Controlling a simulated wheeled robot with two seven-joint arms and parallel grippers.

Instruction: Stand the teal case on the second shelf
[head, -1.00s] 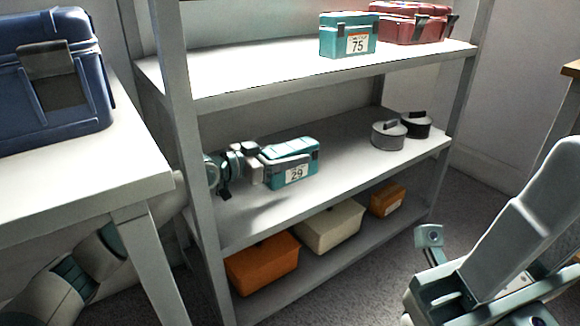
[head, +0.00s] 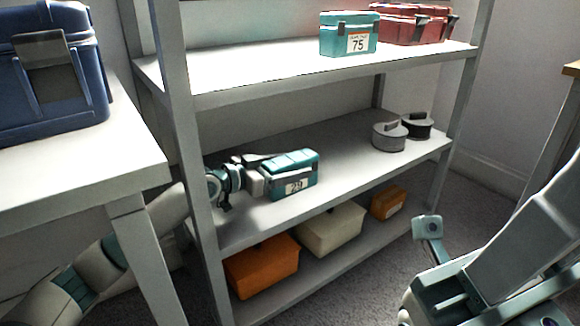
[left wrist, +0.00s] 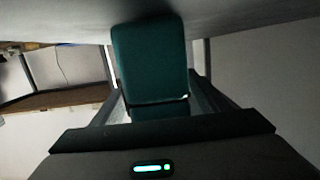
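The teal case (head: 293,176) with a white number label is at the middle shelf board (head: 365,174), left of centre, tilted slightly in the picture. My left gripper (head: 266,176) reaches in from the left past the shelf post and is shut on the case's left end. I cannot tell whether the case's underside touches the board. In the left wrist view the case (left wrist: 150,62) fills the gap between the two dark fingers.
Two round tins, grey (head: 388,136) and black (head: 417,125), stand on the right of the middle board. Above are a teal case labelled 75 (head: 348,34) and red cases (head: 410,25). Below are orange and cream boxes (head: 330,230). A blue case (head: 50,85) stands on the left table.

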